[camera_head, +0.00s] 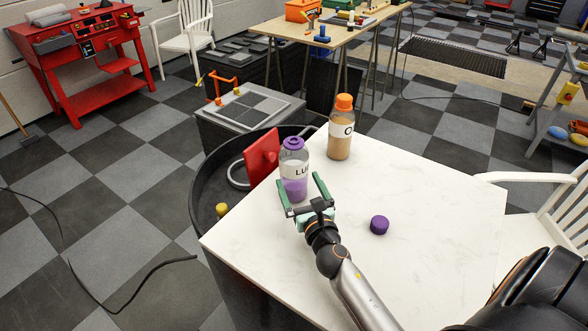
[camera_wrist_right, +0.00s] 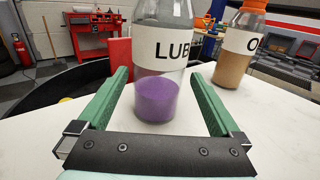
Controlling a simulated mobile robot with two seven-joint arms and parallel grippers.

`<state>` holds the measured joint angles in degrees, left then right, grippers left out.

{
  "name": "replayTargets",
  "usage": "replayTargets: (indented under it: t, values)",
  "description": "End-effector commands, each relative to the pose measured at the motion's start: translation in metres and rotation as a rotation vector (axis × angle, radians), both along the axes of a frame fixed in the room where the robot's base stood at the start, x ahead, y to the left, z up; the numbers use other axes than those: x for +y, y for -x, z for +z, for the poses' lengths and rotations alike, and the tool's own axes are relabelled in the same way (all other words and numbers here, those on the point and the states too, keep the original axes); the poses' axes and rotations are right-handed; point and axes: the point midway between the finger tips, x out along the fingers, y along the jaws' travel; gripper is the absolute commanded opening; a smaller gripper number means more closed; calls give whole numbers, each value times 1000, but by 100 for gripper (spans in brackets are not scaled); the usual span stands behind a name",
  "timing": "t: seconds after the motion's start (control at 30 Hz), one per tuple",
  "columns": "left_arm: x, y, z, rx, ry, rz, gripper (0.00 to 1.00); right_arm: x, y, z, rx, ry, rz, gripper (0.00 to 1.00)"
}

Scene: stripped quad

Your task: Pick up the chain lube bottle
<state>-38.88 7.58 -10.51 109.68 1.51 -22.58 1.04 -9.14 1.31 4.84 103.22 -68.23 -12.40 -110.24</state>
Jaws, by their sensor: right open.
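The chain lube bottle (camera_head: 294,170) is clear with a purple cap, purple liquid in the bottom and a white label reading "LU". It stands upright on the white table near its far left edge. In the right wrist view the bottle (camera_wrist_right: 162,62) reads "LUB" and its top is cut off. My right gripper (camera_head: 301,190) is open, with green fingers reaching toward the bottle, one on each side of its lower part. In the right wrist view the gripper (camera_wrist_right: 160,80) shows gaps between both fingers and the bottle. My left gripper is not in view.
An orange-capped bottle (camera_head: 341,127) labelled "O" stands behind and right of the lube bottle. A purple cap (camera_head: 379,225) lies on the white table (camera_head: 430,200). A red panel (camera_head: 262,155) and a black round tub (camera_head: 203,192) are close at left. The table's right part is clear.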

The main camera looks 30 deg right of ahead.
Motion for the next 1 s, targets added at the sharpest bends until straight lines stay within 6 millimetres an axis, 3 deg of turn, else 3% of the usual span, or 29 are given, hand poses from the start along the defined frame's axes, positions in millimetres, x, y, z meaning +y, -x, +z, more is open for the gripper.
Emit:
replayTargets:
  t: [0.3, 0.6, 1.0]
  values:
    - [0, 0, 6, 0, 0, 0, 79, -10, -40, 3, -2, -1, 0, 100]
    - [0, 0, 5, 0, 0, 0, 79, -11, -44, 2, -1, -2, 0, 100]
    - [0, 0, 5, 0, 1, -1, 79, -11, -44, 2, -1, -2, 0, 56]
